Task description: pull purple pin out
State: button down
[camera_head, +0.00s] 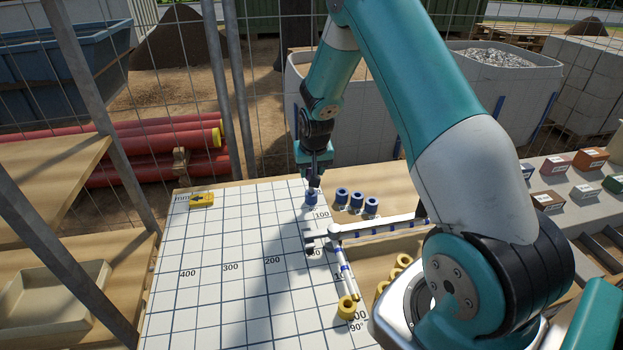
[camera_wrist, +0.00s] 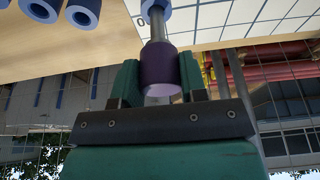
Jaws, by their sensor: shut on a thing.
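The purple pin (camera_wrist: 160,68) has a dark purple grip and a grey shaft. In the wrist view, my gripper (camera_wrist: 160,82) is shut on the grip, with one green finger on each side. The shaft reaches to a blue collar (camera_wrist: 154,8), cut off by the top edge; how deep it sits there is hidden. In the head view, my gripper (camera_head: 314,167) points down over the blue collar (camera_head: 311,198) on the white grid board (camera_head: 230,265). The pin (camera_head: 314,182) shows only as a small dark piece between them.
Several blue collars (camera_head: 356,199) stand just right of the board. A yellow arrow block (camera_head: 202,200) sits at the back left. A wire fence stands behind.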

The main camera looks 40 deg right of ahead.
jog(key=shift+r, duration=0.15)
jog(key=shift+r, duration=0.3)
jog(key=shift+r+p, duration=0.25)
jog(key=shift+p, duration=0.2)
jog(key=shift+r+p, duration=1.85)
jog(key=shift+r, duration=0.8)
jog(key=c, duration=1.3)
grip_release()
grip_shut()
